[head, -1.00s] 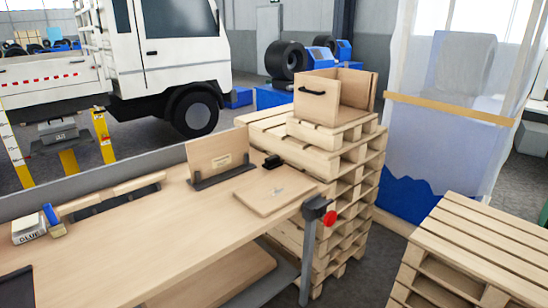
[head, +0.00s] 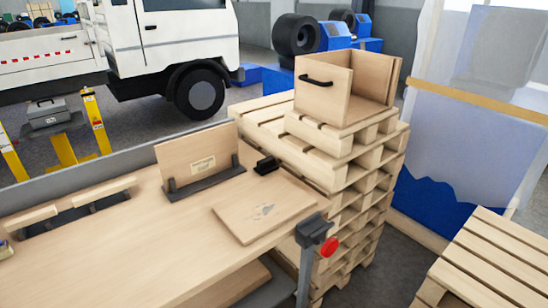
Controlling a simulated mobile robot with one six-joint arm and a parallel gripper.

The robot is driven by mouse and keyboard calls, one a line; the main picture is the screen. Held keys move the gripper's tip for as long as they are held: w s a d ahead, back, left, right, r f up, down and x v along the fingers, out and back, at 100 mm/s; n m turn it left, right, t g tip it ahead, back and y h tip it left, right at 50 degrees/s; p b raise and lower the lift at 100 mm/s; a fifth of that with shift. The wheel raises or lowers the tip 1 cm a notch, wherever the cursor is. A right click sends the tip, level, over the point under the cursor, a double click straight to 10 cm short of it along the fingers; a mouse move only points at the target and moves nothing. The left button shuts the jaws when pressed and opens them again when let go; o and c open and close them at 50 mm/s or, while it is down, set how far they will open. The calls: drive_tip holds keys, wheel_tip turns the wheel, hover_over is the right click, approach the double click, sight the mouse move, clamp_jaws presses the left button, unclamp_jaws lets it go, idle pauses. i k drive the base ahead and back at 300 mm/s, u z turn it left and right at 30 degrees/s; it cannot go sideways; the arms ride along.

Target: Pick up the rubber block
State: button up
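A small black block (head: 265,165) sits on the wooden workbench (head: 130,230) near its far right corner, between an upright wooden board and the pallet stack. It looks like the rubber block, though it is too small to make out its material. A flat wooden board (head: 235,225) lies on the bench in front of it. My gripper is not in view.
An upright board (head: 190,162) stands in a dark holder left of the block. A grey post with a red knob (head: 330,246) rises at the bench's right edge. Stacked pallets (head: 350,190) carrying an open wooden box (head: 325,88) stand behind; another pallet stack (head: 500,255) is at right.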

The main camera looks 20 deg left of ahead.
sight(268, 166)
drive_tip(key=i, duration=0.8)
drive_tip(key=z, duration=0.85)
drive_tip(key=k, duration=0.15)
drive_tip(key=u, duration=3)
drive_tip(key=k, duration=0.15)
drive_tip(key=u, duration=1.45)
drive_tip(key=i, duration=0.1)
